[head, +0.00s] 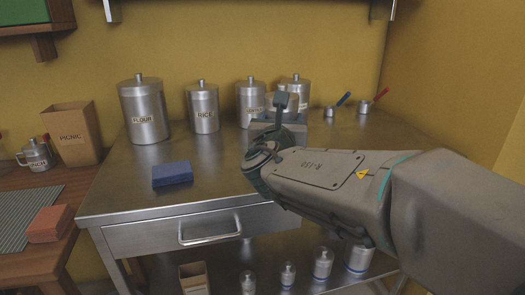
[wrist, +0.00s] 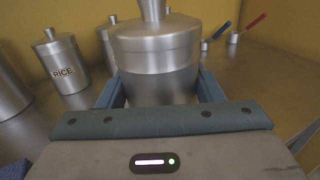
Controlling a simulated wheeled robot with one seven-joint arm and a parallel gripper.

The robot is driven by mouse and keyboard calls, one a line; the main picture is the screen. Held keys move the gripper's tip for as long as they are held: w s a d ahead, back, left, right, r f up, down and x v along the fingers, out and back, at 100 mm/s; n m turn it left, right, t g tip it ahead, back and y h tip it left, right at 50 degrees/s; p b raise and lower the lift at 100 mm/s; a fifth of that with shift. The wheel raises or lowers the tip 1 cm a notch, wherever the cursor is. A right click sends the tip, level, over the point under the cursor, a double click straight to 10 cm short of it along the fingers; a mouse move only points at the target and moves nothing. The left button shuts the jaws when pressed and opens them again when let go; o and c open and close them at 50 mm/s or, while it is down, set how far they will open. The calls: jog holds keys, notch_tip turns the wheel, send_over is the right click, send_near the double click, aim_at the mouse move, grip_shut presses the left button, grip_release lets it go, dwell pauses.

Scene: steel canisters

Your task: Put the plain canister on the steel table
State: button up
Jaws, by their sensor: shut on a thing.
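The plain canister (wrist: 158,75), brushed steel with a lid and knob, is between the two blue fingers of my gripper (wrist: 160,92) in the wrist view. My gripper is shut on it, and it looks upright. No label shows on the side facing the wrist camera. In the head view my gripper (head: 280,122) is over the back right part of the steel table (head: 225,178) and hides most of the held canister. Its base is hidden, so I cannot tell whether it touches the table top.
Canisters marked FLOUR (head: 144,108) and RICE (head: 203,108) stand at the back, with two more canisters (head: 250,100) (head: 296,88) near my gripper. Small pans with blue (head: 343,99) and red (head: 380,94) handles are right. A blue block (head: 172,173) lies front left. The front middle is clear.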

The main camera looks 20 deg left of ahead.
jog(key=w+a+f, duration=0.2)
jog(key=a, duration=0.1)
jog(key=w+a+f+b, duration=0.1)
jog(key=a, duration=0.1)
jog(key=shift+f, duration=0.25)
jog(key=shift+f+b, duration=1.2)
jog(key=shift+f, duration=0.75)
jog(key=shift+f, duration=0.1)
jog(key=o, duration=1.1)
jog(key=shift+o, duration=0.2)
jog(key=shift+s, duration=0.2)
jog(key=s, duration=0.3)
jog(key=s+d+p, duration=0.1)
jog(key=s, duration=0.3)
jog(key=s+p, duration=0.1)
jog(key=s, duration=0.2)
jog(key=shift+s+d, duration=0.25)
jog(key=shift+d, duration=0.05)
jog(key=shift+s+d, duration=0.1)
jog(key=shift+s, duration=0.5)
